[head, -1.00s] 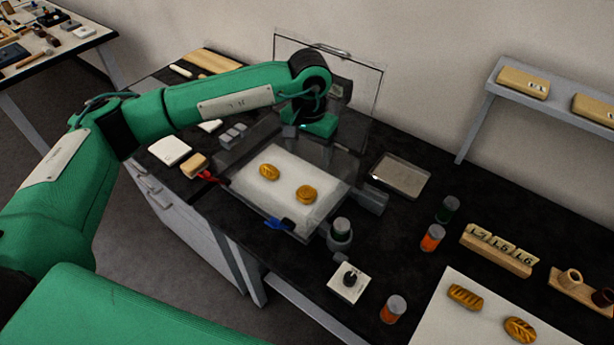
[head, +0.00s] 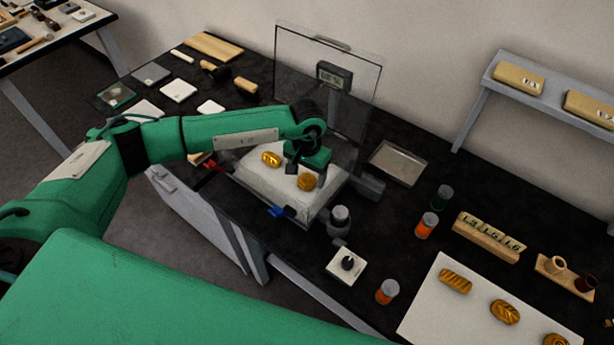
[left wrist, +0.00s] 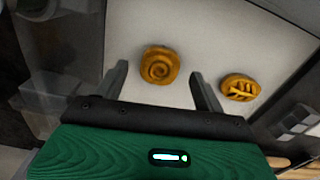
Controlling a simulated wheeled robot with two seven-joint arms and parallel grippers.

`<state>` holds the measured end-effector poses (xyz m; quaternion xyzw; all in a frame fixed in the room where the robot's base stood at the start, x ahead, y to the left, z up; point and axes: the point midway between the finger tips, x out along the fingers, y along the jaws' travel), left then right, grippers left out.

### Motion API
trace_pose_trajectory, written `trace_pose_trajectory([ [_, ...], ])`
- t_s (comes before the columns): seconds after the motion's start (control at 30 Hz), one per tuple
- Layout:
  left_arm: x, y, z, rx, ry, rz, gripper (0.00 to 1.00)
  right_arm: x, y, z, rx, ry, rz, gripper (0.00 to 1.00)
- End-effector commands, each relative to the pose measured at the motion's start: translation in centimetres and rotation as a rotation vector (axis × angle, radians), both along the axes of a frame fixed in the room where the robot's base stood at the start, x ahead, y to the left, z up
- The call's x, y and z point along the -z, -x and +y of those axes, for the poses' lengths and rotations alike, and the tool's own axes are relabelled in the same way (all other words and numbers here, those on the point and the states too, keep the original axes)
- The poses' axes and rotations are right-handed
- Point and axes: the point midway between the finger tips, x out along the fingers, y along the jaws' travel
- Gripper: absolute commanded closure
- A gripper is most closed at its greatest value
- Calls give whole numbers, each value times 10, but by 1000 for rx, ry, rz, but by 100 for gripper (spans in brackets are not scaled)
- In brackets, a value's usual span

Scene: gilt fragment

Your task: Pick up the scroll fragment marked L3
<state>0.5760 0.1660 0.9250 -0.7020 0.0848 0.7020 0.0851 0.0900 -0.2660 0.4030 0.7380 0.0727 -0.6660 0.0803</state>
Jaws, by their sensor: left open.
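The spiral shows clearly in the left wrist view (left wrist: 159,66). No L3 mark can be read on it. A second gold fragment with a leaf relief (head: 271,159) lies beside it, and in the left wrist view (left wrist: 239,87) it is right of the fingers. My left gripper (left wrist: 160,74) is open and empty, with the scroll fragment framed between its fingertips. Contact cannot be told. My right gripper is out of view.
A metal tray (head: 398,163), orange jar (head: 426,226) and label rack (head: 487,238) are to the right. A white sheet (head: 430,310) holds more gold fragments. Bare black table lies between the tray and wall.

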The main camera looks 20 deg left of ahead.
Motion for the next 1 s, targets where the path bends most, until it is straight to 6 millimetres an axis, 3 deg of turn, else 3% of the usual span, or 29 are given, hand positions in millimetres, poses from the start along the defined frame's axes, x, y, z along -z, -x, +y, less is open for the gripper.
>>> trace_pose_trajectory([
  [0.17,17,0,0,-1,1,1,29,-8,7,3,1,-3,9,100],
  [0.4,19,-1,0,-1,1,-1,29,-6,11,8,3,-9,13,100],
  [0.6,19,-1,0,-1,1,-1,69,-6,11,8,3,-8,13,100],
  [0.67,19,-1,0,-1,1,0,77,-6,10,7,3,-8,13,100],
  [1.0,16,-1,0,-1,1,-1,77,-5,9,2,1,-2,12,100],
])
